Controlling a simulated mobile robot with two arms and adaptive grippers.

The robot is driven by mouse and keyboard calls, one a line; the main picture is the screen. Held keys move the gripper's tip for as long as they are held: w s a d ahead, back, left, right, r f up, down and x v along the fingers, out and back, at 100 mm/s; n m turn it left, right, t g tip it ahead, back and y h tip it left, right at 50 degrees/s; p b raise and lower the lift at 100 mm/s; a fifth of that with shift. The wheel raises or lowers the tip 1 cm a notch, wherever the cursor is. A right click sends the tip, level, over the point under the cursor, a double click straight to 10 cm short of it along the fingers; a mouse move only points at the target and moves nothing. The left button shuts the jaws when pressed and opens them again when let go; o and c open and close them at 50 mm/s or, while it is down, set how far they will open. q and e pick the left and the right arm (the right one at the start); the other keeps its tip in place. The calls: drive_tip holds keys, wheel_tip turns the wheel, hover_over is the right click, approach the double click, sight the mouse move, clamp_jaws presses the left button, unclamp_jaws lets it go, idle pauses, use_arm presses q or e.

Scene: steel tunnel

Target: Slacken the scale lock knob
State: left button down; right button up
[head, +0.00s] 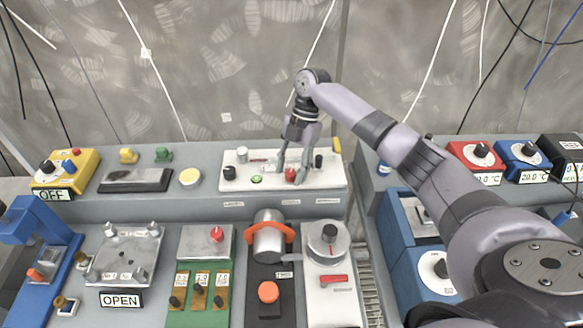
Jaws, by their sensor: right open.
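My right gripper (292,163) reaches down over a white panel (325,179) on the back shelf. Its fingers are apart, and a small red knob (291,175) shows between or just behind their tips. I cannot tell whether they touch it. The panel also carries a black knob (230,173), a green button (257,179) and a silver cylinder (242,155). The small labels are unreadable, so I cannot tell for sure which knob is the scale lock knob. My left gripper is not in view.
In front stand a white unit with a round dial (329,240) and red lever (334,280), a silver cylinder with an orange collar (268,241), and a green board (203,316). A plate marked OPEN (120,299) is left. Red (473,153) and blue (520,161) boxes stand right.

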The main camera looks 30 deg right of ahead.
drive_tip(key=v, duration=1.2)
drive_tip(key=shift+f, duration=0.1)
